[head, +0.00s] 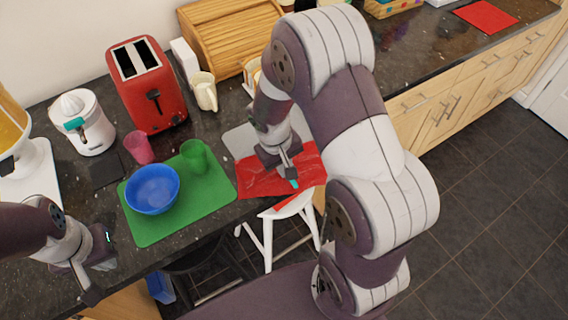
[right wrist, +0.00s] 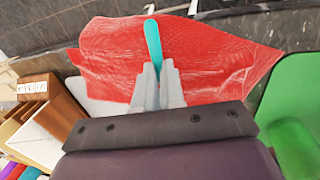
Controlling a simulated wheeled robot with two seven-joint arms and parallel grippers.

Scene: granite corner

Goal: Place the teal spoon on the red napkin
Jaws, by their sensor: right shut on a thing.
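The red napkin (head: 257,183) lies near the counter's front edge, creased, to the right of the green mat. In the right wrist view the napkin (right wrist: 215,62) fills the area below my gripper. My right gripper (head: 290,172) is over the napkin, and in the right wrist view its fingers (right wrist: 157,72) are shut on the teal spoon (right wrist: 153,40). The spoon's teal end (head: 295,184) sticks out past the fingertips; the rest is hidden. I cannot tell whether it touches the napkin. My left gripper (head: 97,277) is at the lower left, away from the napkin; its finger opening is unclear.
A green mat (head: 222,190) holds a blue bowl (head: 153,189) and a green cup (head: 195,157). A pink cup (head: 139,147), red toaster (head: 147,85) and cream mug (head: 203,91) stand behind. A white stool (head: 267,232) stands below the counter edge. Another red cloth (head: 485,16) lies far right.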

